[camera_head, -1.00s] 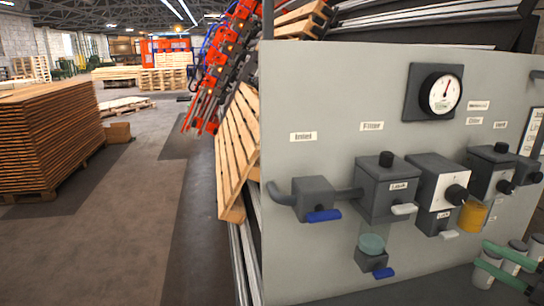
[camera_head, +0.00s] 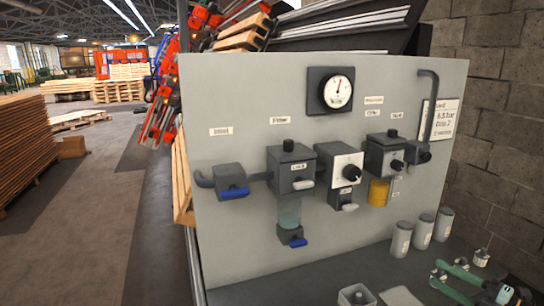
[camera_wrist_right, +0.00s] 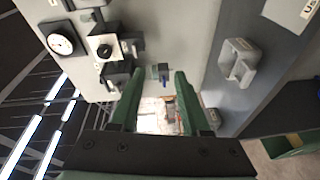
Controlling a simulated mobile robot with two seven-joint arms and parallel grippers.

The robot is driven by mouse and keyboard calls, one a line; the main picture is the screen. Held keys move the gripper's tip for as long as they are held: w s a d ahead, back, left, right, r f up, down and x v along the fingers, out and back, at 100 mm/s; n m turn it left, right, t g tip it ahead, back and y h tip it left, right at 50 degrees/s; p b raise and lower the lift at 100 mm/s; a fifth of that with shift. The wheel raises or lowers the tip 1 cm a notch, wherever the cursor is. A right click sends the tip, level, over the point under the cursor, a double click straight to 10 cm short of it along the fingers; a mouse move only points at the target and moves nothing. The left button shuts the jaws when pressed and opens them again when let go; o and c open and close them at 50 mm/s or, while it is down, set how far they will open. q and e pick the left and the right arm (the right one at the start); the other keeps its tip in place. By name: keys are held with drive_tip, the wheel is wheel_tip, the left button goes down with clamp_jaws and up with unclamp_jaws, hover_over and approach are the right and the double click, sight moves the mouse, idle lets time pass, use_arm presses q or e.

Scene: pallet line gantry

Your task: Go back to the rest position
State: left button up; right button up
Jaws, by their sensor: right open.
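My right gripper (camera_head: 438,273) is at the lower right of the head view, its two green fingers apart with nothing between them. It is in front of the grey shelf, to the right of and below the white canisters (camera_head: 422,232). In the right wrist view the open fingers (camera_wrist_right: 160,74) point towards the lower part of the panel, and no object is between them. The grey panel (camera_head: 228,82) carries a gauge (camera_head: 338,92), an inlet valve with a blue lever (camera_head: 233,193), a filter unit and an amber bowl (camera_head: 379,193). My left gripper is not in view.
The shelf (camera_head: 330,280) under the panel holds cups and canisters. A brick wall (camera_head: 505,120) stands close on the right. Stacked boards (camera_head: 25,150) and pallets (camera_head: 120,85) are on the left, with open floor (camera_head: 85,230) between them and the panel.

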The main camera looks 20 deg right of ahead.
drive_tip(key=s+a+f+m+g+h, duration=0.1)
drive_tip(key=s+a+f+m+h, duration=0.2)
drive_tip(key=f, duration=0.4)
drive_tip(key=s+a+f+m+g, duration=0.1)
drive_tip(key=s+a+f+m, duration=0.2)
drive_tip(key=a+f+m, duration=0.35)
drive_tip(key=s+a+f+m+g+h, duration=0.1)
drive_tip(key=s+a+f+m+h, duration=0.15)
drive_tip(key=f, duration=0.65)
drive_tip(key=s+a+f+m+g+y, duration=0.1)
drive_tip(key=s+a+f+m+g, duration=0.1)
drive_tip(key=a, duration=0.9)
drive_tip(key=s+a+f+m+g+y, duration=0.1)
drive_tip(key=s+a+f+m, duration=0.3)
drive_tip(key=a, duration=0.7)
drive_tip(key=shift+a+g, duration=0.15)
drive_tip(key=shift+g, duration=0.45)
